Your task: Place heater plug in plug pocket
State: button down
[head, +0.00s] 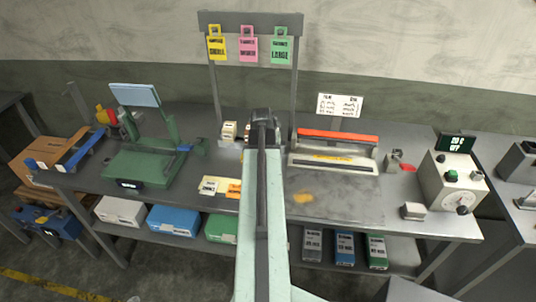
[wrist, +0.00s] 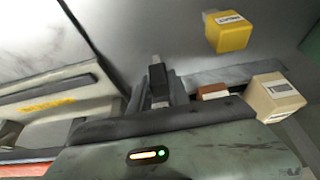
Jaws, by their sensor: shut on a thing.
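My gripper (wrist: 160,100) shows in the wrist view beyond its green housing with an orange and a green light. It is shut on a small dark block, which seems to be the heater plug (wrist: 157,76). The jaws and the block overlap, so the grip is not clear. In the head view my own arm hides the gripper and what it holds. I cannot pick out the plug pocket for sure. A small pale grey box (head: 413,211) stands at the front right of the bench, and a grey fitting with a red part (head: 400,162) stands behind it.
The film sealer with its red bar (head: 338,136) is right of my arm. A yellow box (wrist: 228,32), a beige box (wrist: 272,97) and a brown block (wrist: 212,91) are near the gripper. The control box (head: 452,180) stands at the right.

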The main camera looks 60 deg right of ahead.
jog(key=shift+f, duration=0.1)
jog(key=c, duration=1.2)
grip_release()
jog(key=shift+c, duration=0.2)
jog(key=shift+a+r+p, duration=0.1)
jog(key=shift+r+p, duration=0.3)
jog(key=shift+r, duration=0.15)
jog(key=p+v, duration=1)
jog(key=v, duration=0.1)
jog(key=shift+s+a+r, duration=0.1)
